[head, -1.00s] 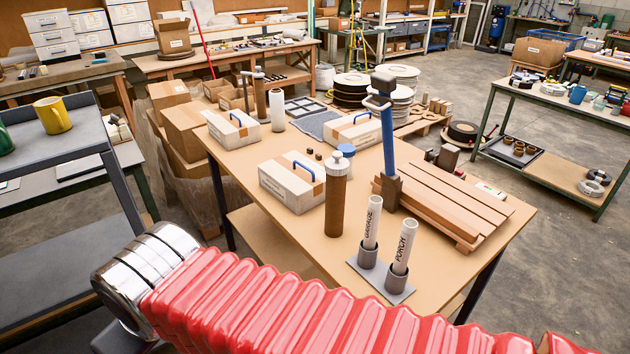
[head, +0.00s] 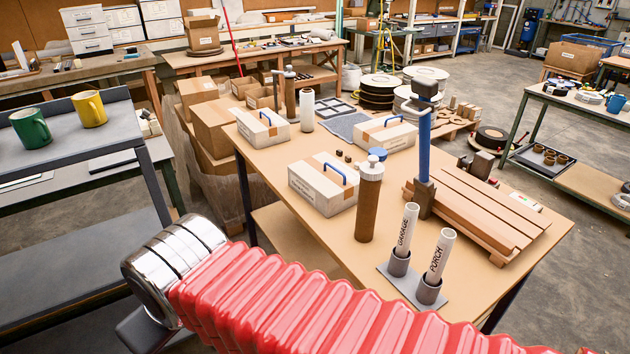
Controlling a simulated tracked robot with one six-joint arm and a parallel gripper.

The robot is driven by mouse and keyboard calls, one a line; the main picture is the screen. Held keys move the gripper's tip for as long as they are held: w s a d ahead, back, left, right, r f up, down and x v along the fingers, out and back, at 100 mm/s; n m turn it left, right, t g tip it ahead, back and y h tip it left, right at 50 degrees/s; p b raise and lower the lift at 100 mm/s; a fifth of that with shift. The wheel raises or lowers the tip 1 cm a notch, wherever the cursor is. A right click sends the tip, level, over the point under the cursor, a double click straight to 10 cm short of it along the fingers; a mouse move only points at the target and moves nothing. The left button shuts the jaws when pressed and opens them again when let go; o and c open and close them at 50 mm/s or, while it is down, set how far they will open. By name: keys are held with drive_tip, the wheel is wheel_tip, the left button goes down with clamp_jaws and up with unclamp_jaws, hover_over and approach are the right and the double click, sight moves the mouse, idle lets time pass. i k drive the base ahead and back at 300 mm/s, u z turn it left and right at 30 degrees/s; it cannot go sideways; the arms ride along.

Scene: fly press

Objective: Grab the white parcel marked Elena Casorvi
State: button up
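Three white parcels with brown tape and blue handles sit on the tan table. The near parcel (head: 318,192) is left of a brown bottle with a grey cap (head: 368,205). The back left parcel (head: 258,133) is near the table's far left corner. The back right parcel (head: 382,138) is near the far edge. Printing shows on some sides, but it is too small to read, so I cannot tell which is marked Elena Casorvi. My arm, with a red ribbed sleeve and chrome end, crosses the bottom of the view.
On the table (head: 300,235), a blue-handled press post (head: 425,150), a slatted wooden pallet (head: 480,215) and two labelled tubes, GARAGE (head: 406,232) and PORCH (head: 440,258), stand to the right. A grey shelf with green (head: 30,126) and yellow mugs (head: 89,109) is at left.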

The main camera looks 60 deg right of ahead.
sight(332, 187)
drive_tip(key=i, duration=0.9)
drive_tip(key=z, duration=0.05)
